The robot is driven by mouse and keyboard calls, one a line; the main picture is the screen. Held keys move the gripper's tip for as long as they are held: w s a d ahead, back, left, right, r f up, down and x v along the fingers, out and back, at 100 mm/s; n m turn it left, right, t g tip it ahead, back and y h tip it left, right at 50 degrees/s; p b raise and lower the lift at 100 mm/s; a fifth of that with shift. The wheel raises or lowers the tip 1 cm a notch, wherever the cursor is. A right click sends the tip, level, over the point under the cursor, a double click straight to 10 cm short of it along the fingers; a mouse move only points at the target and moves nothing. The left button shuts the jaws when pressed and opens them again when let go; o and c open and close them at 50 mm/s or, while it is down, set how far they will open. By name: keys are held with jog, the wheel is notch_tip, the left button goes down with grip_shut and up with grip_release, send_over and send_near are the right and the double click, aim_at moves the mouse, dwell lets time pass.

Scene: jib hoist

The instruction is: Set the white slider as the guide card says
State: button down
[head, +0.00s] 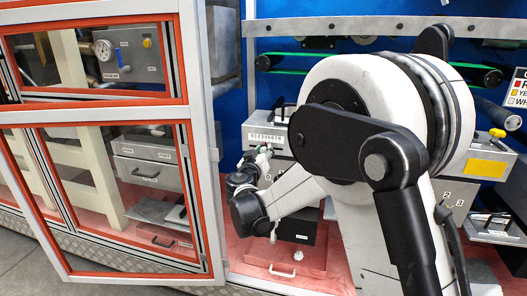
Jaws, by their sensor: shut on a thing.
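My gripper (258,160) is small in the head view, left of my arm's white elbow, at the front of a grey box with a marked scale plate (265,138). It is shut on a small pale piece just below the scale, which appears to be the white slider (264,149). The fingers hide most of the piece, and the scale's marks are too small to read. The guide card (517,88) is at the right edge, cut off by the frame. Its lines start with red, yellow and white, but their values are out of view.
An orange-edged glass door (120,190) stands at left, close to my wrist. A yellow knob (497,133) is on a grey box at right. A white handle (283,272) and a small white knob (299,255) are on the red floor below. My arm hides the middle.

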jog(key=shift+d, duration=0.1)
jog(key=shift+s+d, duration=0.2)
jog(key=shift+d, duration=0.35)
jog(key=c, duration=1.5)
grip_release()
jog(key=shift+c, duration=0.2)
jog(key=v, duration=1.2)
jog(key=shift+r, duration=0.1)
